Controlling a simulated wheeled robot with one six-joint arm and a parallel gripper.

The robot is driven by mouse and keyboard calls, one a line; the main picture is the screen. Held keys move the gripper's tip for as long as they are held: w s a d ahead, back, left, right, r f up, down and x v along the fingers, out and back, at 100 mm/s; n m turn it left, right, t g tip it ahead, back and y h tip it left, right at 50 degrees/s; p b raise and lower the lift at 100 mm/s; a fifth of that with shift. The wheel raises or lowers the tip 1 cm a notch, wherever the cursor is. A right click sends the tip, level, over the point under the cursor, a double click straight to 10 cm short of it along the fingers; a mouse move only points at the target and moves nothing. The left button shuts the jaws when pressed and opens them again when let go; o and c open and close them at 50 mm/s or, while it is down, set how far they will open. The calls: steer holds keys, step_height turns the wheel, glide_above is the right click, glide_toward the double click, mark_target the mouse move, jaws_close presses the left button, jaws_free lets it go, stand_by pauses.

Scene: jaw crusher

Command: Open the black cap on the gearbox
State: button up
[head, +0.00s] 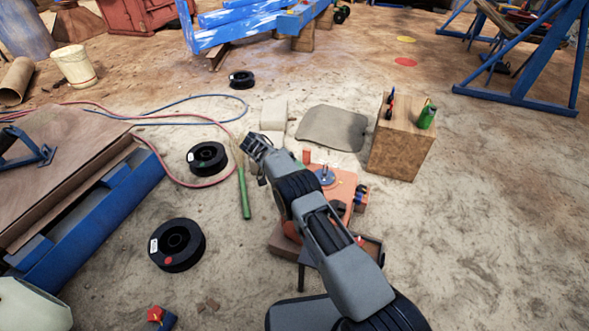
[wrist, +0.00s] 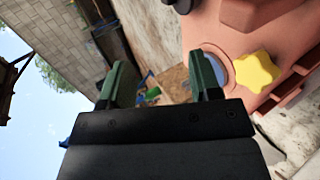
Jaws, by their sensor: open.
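The orange-red gearbox housing (head: 343,186) sits in the middle of the head view, partly hidden behind my arm. In the wrist view the housing (wrist: 222,28) fills the upper right, with a yellow star-shaped knob (wrist: 256,72) and a partly covered blue-grey disc. A dark rounded part (wrist: 181,5) is cut off at the top edge; I cannot tell whether it is the black cap. My gripper (head: 255,146) is left of the housing in the head view. In the wrist view its two green fingers (wrist: 160,82) are apart with nothing held between them.
A wooden block (head: 400,148) with a green can (head: 427,116) on it stands behind right. Black spools (head: 177,245) lie on the left floor near a red hose. A blue-framed bench (head: 95,220) is at the left. Sandy floor at the right is clear.

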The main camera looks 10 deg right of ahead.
steer(key=s+d+r+n+t+y+p, duration=0.25)
steer(key=r+p, duration=0.55)
steer(key=r, duration=0.9)
steer(key=s+d+r+n+t+y+p, duration=0.1)
steer(key=s+d+r+y+p, duration=0.25)
steer(key=r+p, duration=0.9)
steer(key=s+d+r+n+t+y+p, duration=0.1)
steer(key=s+r+t+y+p, duration=0.3)
steer(key=s+r+p, duration=0.9)
steer(key=s+r+n+t, duration=0.1)
steer(key=s+r, duration=0.7)
steer(key=r, duration=0.3)
steer(key=shift+s+d+y+p, duration=0.2)
steer(key=shift+s+y+p, duration=0.15)
steer(key=shift+s+y, duration=0.05)
steer(key=shift+s+t, duration=0.35)
steer(key=shift+s, duration=0.15)
steer(key=shift+c, duration=0.2)
